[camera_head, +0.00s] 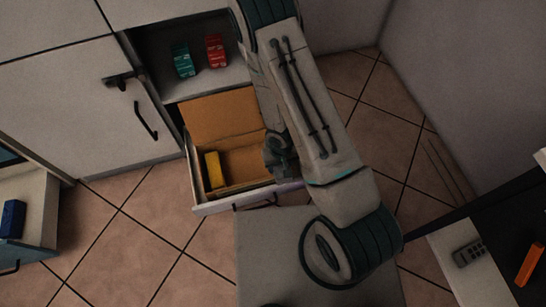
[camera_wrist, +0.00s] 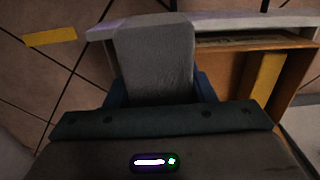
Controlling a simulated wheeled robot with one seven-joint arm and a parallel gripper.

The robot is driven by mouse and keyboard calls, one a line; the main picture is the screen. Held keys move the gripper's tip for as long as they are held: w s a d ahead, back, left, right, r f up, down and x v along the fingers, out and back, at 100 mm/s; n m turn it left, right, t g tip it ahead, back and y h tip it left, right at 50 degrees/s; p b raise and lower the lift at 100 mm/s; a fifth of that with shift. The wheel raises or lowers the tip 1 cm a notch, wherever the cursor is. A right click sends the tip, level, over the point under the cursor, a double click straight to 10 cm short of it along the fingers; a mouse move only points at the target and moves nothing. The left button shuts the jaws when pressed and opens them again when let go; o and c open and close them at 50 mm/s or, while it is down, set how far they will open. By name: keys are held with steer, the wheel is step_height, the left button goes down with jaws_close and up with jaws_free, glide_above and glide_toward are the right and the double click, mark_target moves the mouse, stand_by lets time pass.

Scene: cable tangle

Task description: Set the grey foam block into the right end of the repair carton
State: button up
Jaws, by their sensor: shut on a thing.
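The grey foam block (camera_wrist: 155,55) stands out between the blue fingers of my gripper (camera_wrist: 160,92), which is shut on it in the wrist view. The open brown repair carton (camera_head: 222,110) sits in a pulled-out drawer in the head view, its flap raised at the back. My gripper (camera_head: 280,158) is over or beside the carton's right end there, and my arm hides that end and the block. In the wrist view the carton (camera_wrist: 232,60) is right of the block. I cannot tell whether the block touches the carton or drawer.
A yellow block (camera_head: 214,170) stands in the carton's left end. The drawer front (camera_head: 225,205) edges the carton. Green (camera_head: 183,61) and red (camera_head: 215,50) boxes stand on the shelf behind. A yellow strip (camera_wrist: 50,37) lies left in the wrist view.

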steer(key=shift+w+a+f+b, duration=0.15)
steer(key=shift+w+f+b, duration=0.4)
steer(key=shift+w+f, duration=1.1)
steer(key=shift+w+a+f+b, duration=0.15)
steer(key=shift+w+f+b, duration=0.45)
steer(key=shift+w+f, duration=1.05)
steer(key=shift+w+a+f+b, duration=0.15)
steer(key=shift+w+f+b, duration=0.4)
steer(key=shift+w+f, duration=1.05)
steer(key=shift+f+b, duration=0.65)
steer(key=shift+f, duration=0.05)
steer(key=o, duration=0.7)
steer(key=shift+c, duration=0.2)
steer(key=shift+r, duration=0.15)
